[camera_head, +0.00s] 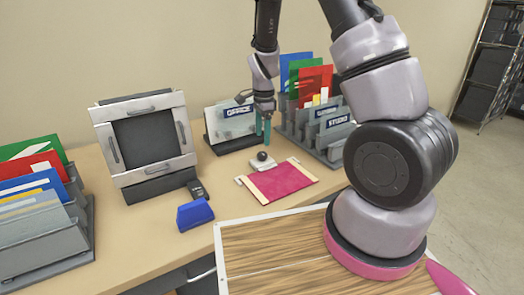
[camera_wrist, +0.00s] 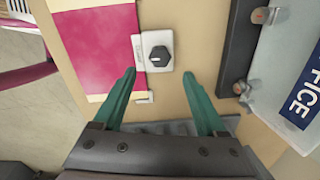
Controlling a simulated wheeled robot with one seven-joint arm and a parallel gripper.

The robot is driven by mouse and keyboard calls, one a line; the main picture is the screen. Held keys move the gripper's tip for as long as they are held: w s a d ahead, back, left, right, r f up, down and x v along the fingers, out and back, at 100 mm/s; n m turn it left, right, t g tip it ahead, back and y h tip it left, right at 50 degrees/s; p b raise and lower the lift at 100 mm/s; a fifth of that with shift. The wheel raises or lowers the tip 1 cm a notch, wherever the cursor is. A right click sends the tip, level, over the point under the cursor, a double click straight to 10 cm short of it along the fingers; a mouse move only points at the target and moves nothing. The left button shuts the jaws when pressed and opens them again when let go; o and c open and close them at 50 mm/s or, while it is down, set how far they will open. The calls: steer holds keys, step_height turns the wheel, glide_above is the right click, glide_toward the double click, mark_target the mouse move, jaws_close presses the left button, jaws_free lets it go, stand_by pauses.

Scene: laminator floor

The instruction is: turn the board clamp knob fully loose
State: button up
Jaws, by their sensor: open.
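The board clamp knob (camera_head: 262,157) is a small dark knob on a pale plate at the back edge of the pink clipboard (camera_head: 284,181). In the wrist view the knob (camera_wrist: 159,57) is black and faceted, with a white mark on its face. It sits on its light clamp plate (camera_wrist: 153,42) beside the pink board (camera_wrist: 95,50). My gripper (camera_head: 263,138) is above and just behind the knob, pointing down. In the wrist view its two teal fingers (camera_wrist: 160,80) are wide apart and empty. The knob lies ahead of and between the fingertips, not touched by either.
An "OFFICE" sign stand (camera_head: 231,125) stands left of my gripper. File racks hold colored folders at the right (camera_head: 325,135) and far left (camera_head: 45,240). A grey framed panel (camera_head: 147,140), a blue block (camera_head: 195,214) and a small black device (camera_head: 198,190) are on the table. Bare table surrounds the board's front left.

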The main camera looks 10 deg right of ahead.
mark_target(263, 153)
step_height(263, 153, down, 7)
steer(key=shift+w+f, duration=0.15)
jaws_close()
